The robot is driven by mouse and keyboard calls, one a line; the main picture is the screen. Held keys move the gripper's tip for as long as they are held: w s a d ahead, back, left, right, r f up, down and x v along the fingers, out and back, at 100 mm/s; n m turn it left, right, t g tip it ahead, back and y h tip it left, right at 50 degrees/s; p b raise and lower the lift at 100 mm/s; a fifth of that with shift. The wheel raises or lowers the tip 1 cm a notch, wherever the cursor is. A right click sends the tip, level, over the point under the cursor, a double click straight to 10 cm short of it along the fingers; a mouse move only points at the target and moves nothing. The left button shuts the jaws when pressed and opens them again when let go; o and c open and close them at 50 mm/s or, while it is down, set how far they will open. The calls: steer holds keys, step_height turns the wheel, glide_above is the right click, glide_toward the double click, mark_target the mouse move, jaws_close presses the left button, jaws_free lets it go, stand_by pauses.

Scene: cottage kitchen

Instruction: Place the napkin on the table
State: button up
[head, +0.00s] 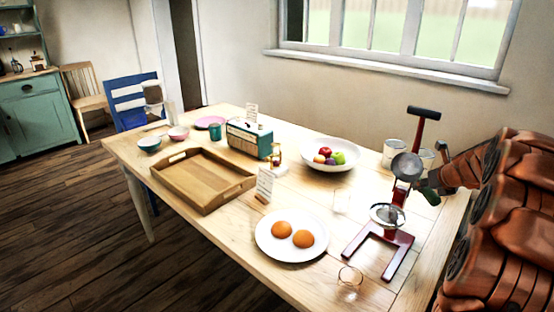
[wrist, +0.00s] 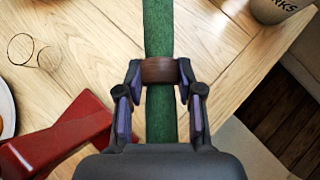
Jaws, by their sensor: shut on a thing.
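The napkin is a long dark green cloth strip in the wrist view (wrist: 160,30), running straight through a brown ring (wrist: 159,71). My gripper (wrist: 158,82) is shut on the napkin at this ring, with a finger on each side. In the head view, a small green part of the napkin (head: 431,196) shows below my dark gripper (head: 438,180), by the right edge of the wooden table (head: 230,225). I cannot tell whether the napkin touches the tabletop. Part of it is hidden by my gripper body.
Close to the left stands a red juicer (head: 389,240). White cans (head: 393,152) stand behind it, and clear glasses (head: 350,276) are nearby. A plate with two orange halves (head: 264,243), a fruit bowl (head: 318,164), a wooden tray (head: 185,190) and a radio (head: 248,140) occupy the table.

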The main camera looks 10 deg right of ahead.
mark_target(435, 206)
steer(key=shift+w, duration=0.15)
steer(key=shift+f+b, duration=0.85)
steer(key=shift+f, duration=4.15)
steer(key=o, duration=1.2)
steer(key=shift+f, duration=0.15)
steer(key=shift+c, duration=0.2)
steer(key=shift+r, duration=0.25)
steer(key=p+v, duration=0.1)
steer(key=v, duration=1.1)
steer(key=shift+f, duration=0.1)
